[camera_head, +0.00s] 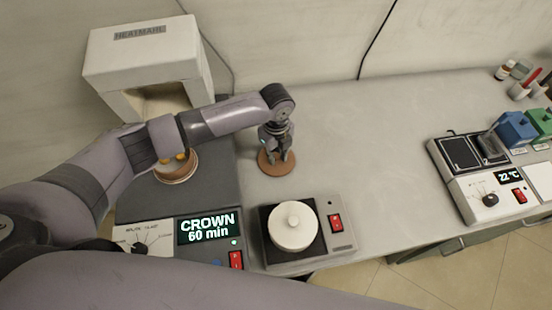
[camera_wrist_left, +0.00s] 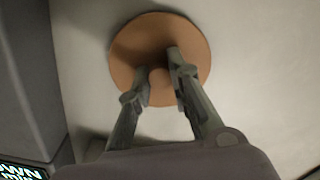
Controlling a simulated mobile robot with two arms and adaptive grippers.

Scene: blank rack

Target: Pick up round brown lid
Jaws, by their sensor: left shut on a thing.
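The round brown lid (camera_head: 268,167) lies flat on the grey-white bench, or very close above it, to the right of the dark furnace unit. My left gripper (camera_head: 277,157) reaches down over it from above. In the left wrist view the lid (camera_wrist_left: 123,62) shows as a disc with a small round knob in its middle. The left gripper's fingers (camera_wrist_left: 159,78) stand on both sides of the knob and are shut on it. Whether the lid touches the bench cannot be told. My right gripper is not in view.
The furnace unit (camera_head: 133,60) stands at left, with a round brown dish (camera_head: 177,179) holding yellow-orange items before its opening. A white lidded pot (camera_head: 292,226) sits on a small device in front. Another device (camera_head: 480,190) stands at right. The bench between is clear.

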